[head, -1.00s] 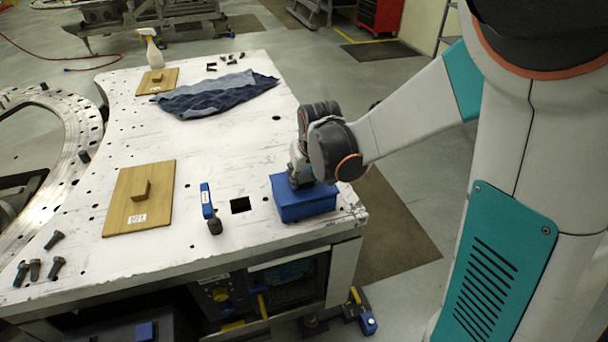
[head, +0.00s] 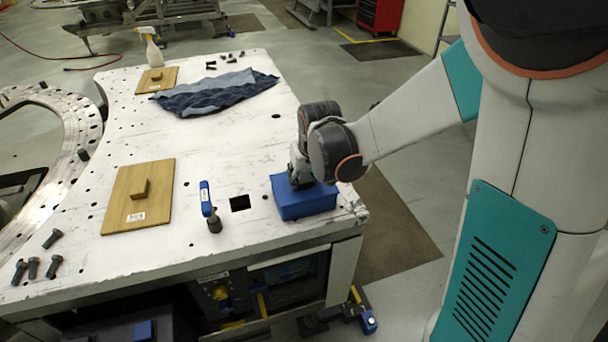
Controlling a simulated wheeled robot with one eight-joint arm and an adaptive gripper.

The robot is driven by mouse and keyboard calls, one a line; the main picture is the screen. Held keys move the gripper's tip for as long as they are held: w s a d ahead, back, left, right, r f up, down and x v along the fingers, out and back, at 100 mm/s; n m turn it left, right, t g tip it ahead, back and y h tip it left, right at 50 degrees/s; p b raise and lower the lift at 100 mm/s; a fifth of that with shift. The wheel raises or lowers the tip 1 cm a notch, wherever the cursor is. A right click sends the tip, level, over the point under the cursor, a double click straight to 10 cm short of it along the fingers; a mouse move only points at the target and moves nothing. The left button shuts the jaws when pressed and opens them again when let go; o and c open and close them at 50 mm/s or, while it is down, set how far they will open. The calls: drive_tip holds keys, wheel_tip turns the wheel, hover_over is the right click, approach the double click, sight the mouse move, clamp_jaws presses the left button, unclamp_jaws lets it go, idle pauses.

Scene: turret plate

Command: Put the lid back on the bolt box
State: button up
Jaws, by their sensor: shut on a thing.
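The blue bolt box (head: 308,205) stands upright near the right front corner of the white plate. Its blue lid (head: 318,189) appears to lie on top, level, covering the opening. I cannot tell from here whether it is fully seated, as the seam is too small to make out. My gripper (head: 299,180) points down at the top of the box, shut on the lid. The fingertips and the part they hold are mostly hidden by my wrist.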

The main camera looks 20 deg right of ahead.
drive_tip(key=shift+f, duration=0.2)
drive_tip(key=o, duration=1.2)
drive_tip(key=shift+r, duration=0.1)
drive_tip(key=s+v, duration=0.1)
drive_tip(key=v, duration=1.1)
drive_tip(key=s+f+t+b, duration=0.1)
drive_tip(key=s, duration=0.4)
drive_tip(key=s+f+b, duration=0.1)
drive_tip(key=s+b, duration=0.1)
drive_tip(key=s, duration=0.4)
drive_tip(key=s+f+t+b, duration=0.1)
drive_tip(key=s, duration=0.5)
drive_tip(key=shift+t+b, duration=0.3)
drive_tip(key=shift+b, duration=0.05)
